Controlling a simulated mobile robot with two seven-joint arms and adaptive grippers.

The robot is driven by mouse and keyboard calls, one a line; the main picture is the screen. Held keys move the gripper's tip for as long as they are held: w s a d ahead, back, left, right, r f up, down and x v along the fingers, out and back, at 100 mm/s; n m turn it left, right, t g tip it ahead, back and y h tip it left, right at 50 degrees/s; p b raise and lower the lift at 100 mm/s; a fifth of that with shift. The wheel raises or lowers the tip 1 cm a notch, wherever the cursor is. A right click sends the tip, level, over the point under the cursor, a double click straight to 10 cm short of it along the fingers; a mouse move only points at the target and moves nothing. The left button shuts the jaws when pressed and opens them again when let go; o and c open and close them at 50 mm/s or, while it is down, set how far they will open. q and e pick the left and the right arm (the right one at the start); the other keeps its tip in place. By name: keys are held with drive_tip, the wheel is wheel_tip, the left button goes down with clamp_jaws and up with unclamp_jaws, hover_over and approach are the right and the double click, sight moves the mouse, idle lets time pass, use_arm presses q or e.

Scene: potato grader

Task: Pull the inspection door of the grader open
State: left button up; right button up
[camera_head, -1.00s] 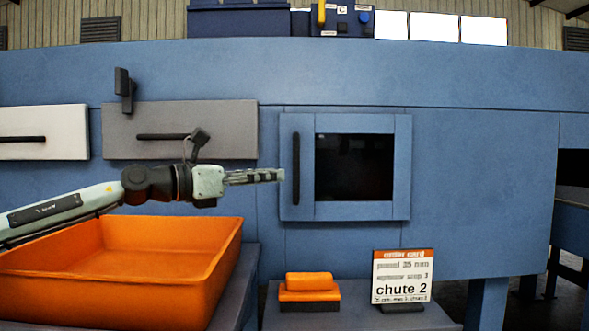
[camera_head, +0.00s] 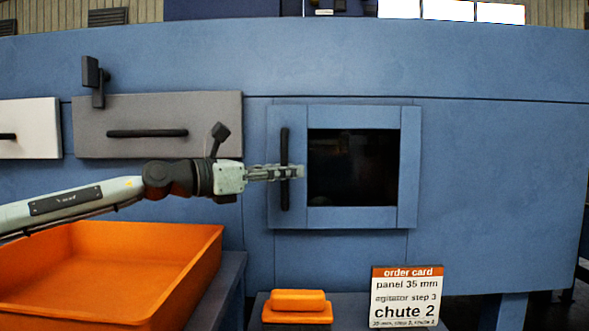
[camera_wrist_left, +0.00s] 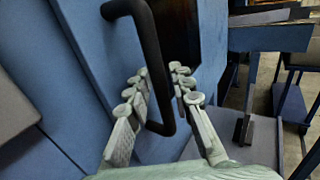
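The blue inspection door (camera_head: 411,165) with a dark window is in the middle of the head view and looks shut. Its upright black handle (camera_head: 284,145) is on its left side. My left gripper (camera_head: 298,171) reaches in from the left, level with the middle of the handle. In the left wrist view, the handle (camera_wrist_left: 152,60) runs between the two fingers of my left gripper (camera_wrist_left: 160,80). The fingers are apart, with a gap visible beside the bar. My right gripper is not in view.
A grey panel (camera_head: 215,118) with a black handle is left of the door. Below are an orange tray (camera_head: 205,262) at left, an orange brush (camera_head: 297,301) and an order card (camera_head: 405,296) reading "chute 2".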

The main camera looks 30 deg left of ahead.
use_arm(q)
drive_tip(key=shift+s, duration=0.1)
drive_tip(key=shift+c, duration=0.7)
clamp_jaws()
drive_tip(key=shift+s, duration=0.1)
